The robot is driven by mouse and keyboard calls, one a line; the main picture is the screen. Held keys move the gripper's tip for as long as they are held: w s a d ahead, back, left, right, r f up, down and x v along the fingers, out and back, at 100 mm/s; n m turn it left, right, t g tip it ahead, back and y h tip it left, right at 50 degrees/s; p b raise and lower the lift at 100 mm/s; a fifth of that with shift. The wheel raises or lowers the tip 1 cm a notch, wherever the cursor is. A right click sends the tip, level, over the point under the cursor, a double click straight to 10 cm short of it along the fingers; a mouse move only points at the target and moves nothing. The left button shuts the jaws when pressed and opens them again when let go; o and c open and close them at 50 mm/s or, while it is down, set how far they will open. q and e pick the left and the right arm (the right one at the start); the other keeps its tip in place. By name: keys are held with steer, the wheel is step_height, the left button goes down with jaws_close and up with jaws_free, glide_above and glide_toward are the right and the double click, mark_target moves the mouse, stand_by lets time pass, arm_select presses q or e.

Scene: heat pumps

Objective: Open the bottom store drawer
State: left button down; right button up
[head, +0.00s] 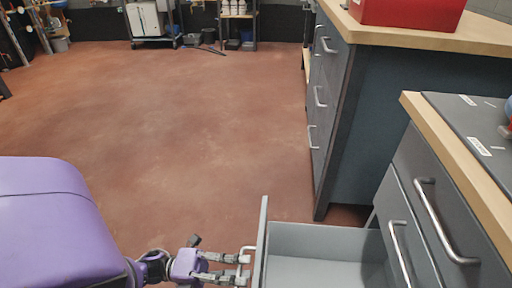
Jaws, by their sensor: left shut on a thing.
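A grey drawer (325,238) stands pulled well out from the dark grey cabinet at the lower right, below two drawers with bar handles. I look down into its inside, and the part that shows is empty. Whether another drawer lies under it is hidden. Its front panel (262,240) is seen edge-on and faces left. My left gripper (240,266) is at the outer side of this panel, shut on the drawer's metal handle (246,251). The fingers partly cover the handle. My right gripper is not in view.
The two drawers above, with handles (446,222) and (401,252), look closed. A second cabinet (365,125) with a wooden top and a red box (408,12) stands behind. The reddish floor (170,120) to the left is clear. Shelves and a cart stand far back.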

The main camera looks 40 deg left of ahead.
arm_select(q)
steer(key=c, duration=1.8)
jaws_free()
steer(key=shift+c, duration=0.2)
steer(key=v, duration=1.2)
